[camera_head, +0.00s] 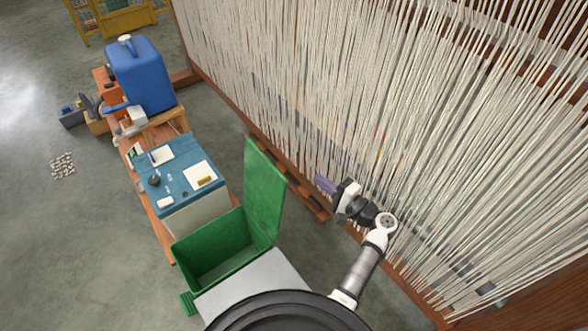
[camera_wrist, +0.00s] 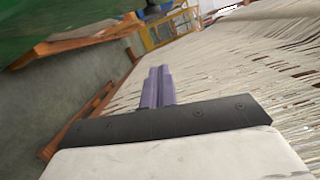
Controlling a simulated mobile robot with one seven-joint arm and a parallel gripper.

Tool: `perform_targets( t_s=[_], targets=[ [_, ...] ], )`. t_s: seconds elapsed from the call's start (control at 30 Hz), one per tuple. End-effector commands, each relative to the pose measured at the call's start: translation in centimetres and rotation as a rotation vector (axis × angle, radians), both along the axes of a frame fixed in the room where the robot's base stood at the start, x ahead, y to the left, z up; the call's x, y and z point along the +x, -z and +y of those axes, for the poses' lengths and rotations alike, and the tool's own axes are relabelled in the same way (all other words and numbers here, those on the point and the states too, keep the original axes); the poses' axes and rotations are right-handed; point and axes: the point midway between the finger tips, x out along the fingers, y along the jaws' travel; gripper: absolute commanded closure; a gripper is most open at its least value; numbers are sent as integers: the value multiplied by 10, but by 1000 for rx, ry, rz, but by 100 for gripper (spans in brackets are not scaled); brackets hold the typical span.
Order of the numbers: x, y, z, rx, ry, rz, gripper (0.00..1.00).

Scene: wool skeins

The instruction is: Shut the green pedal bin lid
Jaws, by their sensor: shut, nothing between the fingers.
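The green pedal bin (camera_head: 212,245) stands at the lower middle of the head view, its inside showing from above. Its green lid (camera_head: 264,192) stands upright on the bin's right side, open. My gripper (camera_head: 322,184) is to the right of the lid, between it and the hanging wool, apart from both. In the wrist view its purple fingers (camera_wrist: 158,87) are together with nothing between them. A dark green surface (camera_wrist: 60,20) fills the wrist view's upper left, probably the lid.
Hanging cream wool skeins (camera_head: 330,90) fill the right side, close to my arm. Left of the bin is a bench with a teal top (camera_head: 178,178) holding small items. A blue container (camera_head: 140,75) stands beyond it. Open grey floor (camera_head: 80,220) lies at the left.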

Motion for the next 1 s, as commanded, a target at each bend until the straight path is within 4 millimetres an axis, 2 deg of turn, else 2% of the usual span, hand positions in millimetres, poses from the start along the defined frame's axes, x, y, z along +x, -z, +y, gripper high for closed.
perform_targets(
  t_s=[0.17, 0.53, 0.73, 1.0],
  targets=[
    [14, -2, 16, 6, -6, 1, 100],
    [70, -5, 70, 4, -5, 0, 100],
    [53, -10, 94, 3, -3, 1, 100],
    [48, -10, 103, 2, -1, -1, 100]
  ],
)
